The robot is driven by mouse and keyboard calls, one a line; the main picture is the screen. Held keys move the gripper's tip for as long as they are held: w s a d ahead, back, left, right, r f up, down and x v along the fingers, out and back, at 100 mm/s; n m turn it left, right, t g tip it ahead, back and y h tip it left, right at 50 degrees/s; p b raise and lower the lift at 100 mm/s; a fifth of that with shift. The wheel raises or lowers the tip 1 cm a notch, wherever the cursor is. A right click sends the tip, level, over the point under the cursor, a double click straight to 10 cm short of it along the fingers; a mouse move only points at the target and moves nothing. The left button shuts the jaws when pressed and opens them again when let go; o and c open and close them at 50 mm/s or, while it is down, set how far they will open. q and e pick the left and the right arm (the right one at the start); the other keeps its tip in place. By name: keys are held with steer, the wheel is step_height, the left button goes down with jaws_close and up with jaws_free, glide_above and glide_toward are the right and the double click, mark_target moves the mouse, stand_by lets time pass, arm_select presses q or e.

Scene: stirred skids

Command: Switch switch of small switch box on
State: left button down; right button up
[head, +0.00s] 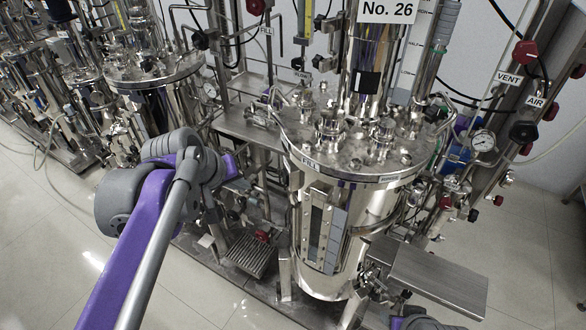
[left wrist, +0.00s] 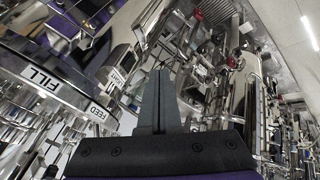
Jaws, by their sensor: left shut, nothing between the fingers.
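I cannot pick out the small switch box or its switch for certain in either view. In the left wrist view a small boxy grey part (left wrist: 118,60) stands left of the fingers, above a small white label; I cannot tell whether it is the switch box. My left gripper (left wrist: 158,76) is shut and empty, its dark fingers together and pointing up the picture. In the head view my left arm reaches in from the lower left, and its wrist hides part of the frame between the two tanks; the fingertips there are hard to make out.
A large steel tank (head: 340,225) stands centre right under a "No. 26" sign (head: 388,10). Another tank (head: 155,75) stands at the left. Pipes, valves and a gauge (head: 483,140) crowd the right. A steel plate (head: 435,275) juts out low right. Tiled floor (head: 60,230) is open at left.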

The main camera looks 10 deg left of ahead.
mark_target(284, 177)
arm_select(q)
steer(key=shift+w+d+r, duration=0.1)
steer(key=shift+w+r, duration=0.65)
steer(key=w+d+f, duration=0.5)
steer(key=w+f, duration=0.2)
steer(key=f, duration=0.1)
steer(key=shift+w+d+f, duration=0.15)
steer(key=shift+w+f, duration=0.1)
steer(key=shift+f, duration=0.1)
